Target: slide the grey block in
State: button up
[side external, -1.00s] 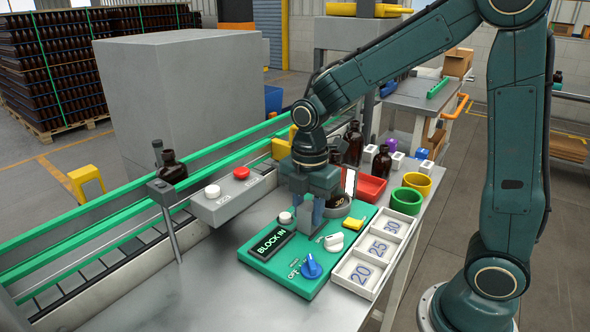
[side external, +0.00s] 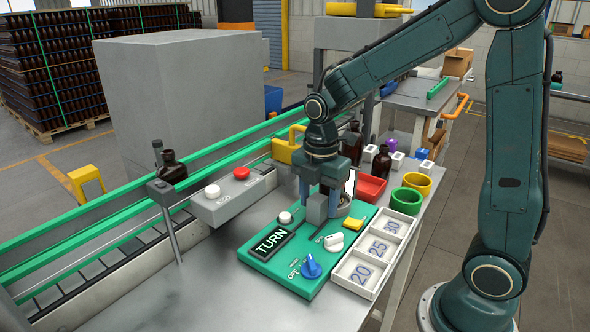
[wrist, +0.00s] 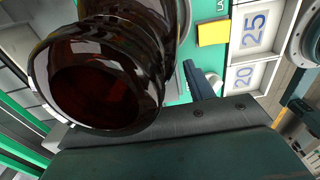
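My gripper (side external: 320,208) points down over the back part of the green panel (side external: 278,262) in the side external view. A grey block-like shape (side external: 317,210) shows between or just in front of its fingers; I cannot tell whether they grip it. The panel's display (side external: 272,243) reads TURN. In front of it is a blue knob (side external: 312,266), with a white knob (side external: 334,242) and a yellow piece (side external: 353,224) to the right. In the wrist view a large amber bottle (wrist: 95,85) hides most of the finger area and any block there.
A white tray (side external: 350,284) marked 20, 25 and 30 lies right of the panel. Green (side external: 406,201) and red (side external: 371,188) containers stand behind it. A grey button box (side external: 227,205) and the green-railed conveyor (side external: 110,213) are to the left. The table front-left is bare.

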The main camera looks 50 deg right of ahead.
aim_at(320, 197)
jog(key=shift+a, duration=0.1)
notch_tip(320, 197, up, 14)
dwell(0.9)
jog(key=shift+s, duration=0.1)
jog(key=s+a+f+m+t, duration=0.1)
jog(key=s+m+t, duration=0.1)
jog(key=s+m, duration=0.5)
jog(key=s+a+f+m+t, duration=0.1)
jog(key=s+m+t, duration=0.2)
jog(key=s+m, duration=0.5)
jog(key=m, duration=0.3)
jog(key=shift+s+a+f+t, duration=0.2)
jog(key=shift+a+f+t, duration=0.05)
jog(key=shift+f+t, duration=0.05)
